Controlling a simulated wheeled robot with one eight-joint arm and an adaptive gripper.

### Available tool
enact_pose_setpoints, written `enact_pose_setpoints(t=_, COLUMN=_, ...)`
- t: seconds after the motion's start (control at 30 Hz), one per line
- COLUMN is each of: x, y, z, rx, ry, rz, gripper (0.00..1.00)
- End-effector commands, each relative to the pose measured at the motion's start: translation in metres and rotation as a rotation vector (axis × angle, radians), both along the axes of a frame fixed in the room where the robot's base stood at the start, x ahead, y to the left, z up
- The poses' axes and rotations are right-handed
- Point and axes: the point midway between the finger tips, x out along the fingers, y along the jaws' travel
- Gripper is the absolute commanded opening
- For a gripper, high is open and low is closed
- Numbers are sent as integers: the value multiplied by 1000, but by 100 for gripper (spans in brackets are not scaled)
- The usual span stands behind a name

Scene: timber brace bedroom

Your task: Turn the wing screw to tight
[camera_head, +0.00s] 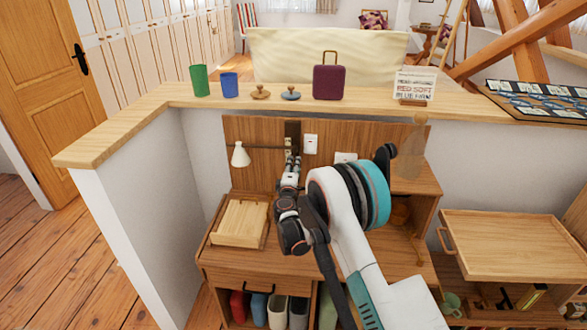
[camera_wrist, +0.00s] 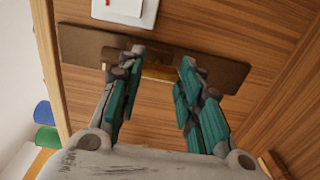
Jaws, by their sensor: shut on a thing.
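The wing screw (camera_wrist: 158,73) is a small brass-coloured piece between my fingertips, in front of a dark bracket plate (camera_wrist: 225,75) on the wooden back panel. My gripper (camera_wrist: 163,62) is shut on it, one finger at each side; the fingers hide much of it, so I cannot tell its turn angle. In the head view my gripper (camera_head: 291,165) reaches up to the dark bracket (camera_head: 292,128) above the desk. A white lamp (camera_head: 240,155) hangs from a thin rod left of the bracket.
A white switch plate (camera_head: 310,144) is just right of the bracket. A wooden box (camera_head: 240,222) lies on the desk at left. The ledge (camera_head: 180,94) above holds a green cup (camera_head: 199,80), a blue cup (camera_head: 229,85) and a purple bag (camera_head: 328,82). A wooden tray (camera_head: 510,240) stands at right.

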Motion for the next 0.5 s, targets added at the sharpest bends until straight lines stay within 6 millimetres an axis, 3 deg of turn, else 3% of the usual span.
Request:
enact_pose_setpoints(t=0.4, x=0, y=-1, z=0, rx=7, ry=0, rz=-2, gripper=9)
enact_pose_setpoints(t=0.43, x=0, y=-1, z=0, rx=7, ry=0, rz=-2, gripper=37)
enact_pose_setpoints(t=0.5, x=0, y=-1, z=0, rx=7, ry=0, rz=-2, gripper=53)
